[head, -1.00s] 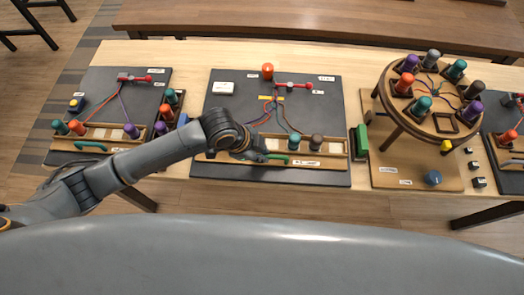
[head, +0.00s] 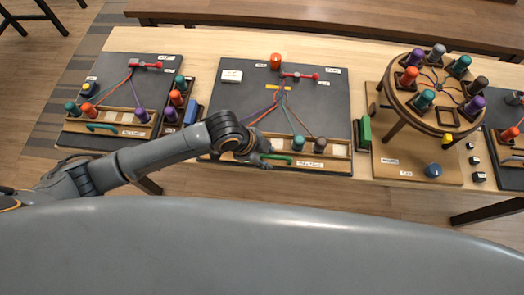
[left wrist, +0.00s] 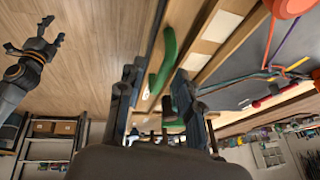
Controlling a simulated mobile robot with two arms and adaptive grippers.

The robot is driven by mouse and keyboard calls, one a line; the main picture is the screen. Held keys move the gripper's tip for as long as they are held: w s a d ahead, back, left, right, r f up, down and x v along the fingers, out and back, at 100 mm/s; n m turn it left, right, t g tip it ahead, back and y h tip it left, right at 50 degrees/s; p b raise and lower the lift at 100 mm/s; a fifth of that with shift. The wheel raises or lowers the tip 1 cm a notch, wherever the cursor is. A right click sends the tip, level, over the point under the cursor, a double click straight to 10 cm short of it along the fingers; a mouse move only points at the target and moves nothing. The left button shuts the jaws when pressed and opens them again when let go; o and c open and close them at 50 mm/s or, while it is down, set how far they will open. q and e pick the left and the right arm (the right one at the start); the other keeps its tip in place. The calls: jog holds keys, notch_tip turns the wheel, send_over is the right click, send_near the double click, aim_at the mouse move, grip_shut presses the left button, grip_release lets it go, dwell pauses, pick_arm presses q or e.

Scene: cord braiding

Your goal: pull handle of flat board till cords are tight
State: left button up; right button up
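The flat board (head: 225,100) is the dark middle panel on the table. A wooden sliding tray (head: 339,166) at its near edge holds a teal bobbin (head: 298,143) and a brown bobbin (head: 320,145). Purple, orange, teal and brown cords run nearly straight from a red-ended bar (head: 300,75) to the tray. The green handle (head: 283,157) is on the tray, partly behind my left gripper (head: 268,160). In the left wrist view, the green handle (left wrist: 165,58) shows between the spread fingers of my left gripper (left wrist: 160,85); contact is unclear.
A similar smaller board (head: 110,70) with bobbins stands at left. A round braiding stand (head: 399,90) with several bobbins stands at right, with a green block (head: 365,131) beside it. My grey body fills the foreground.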

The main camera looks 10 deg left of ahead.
pick_arm(q)
jog(key=v, duration=1.1)
jog(key=shift+s+r, duration=0.25)
jog(key=shift+r, duration=0.1)
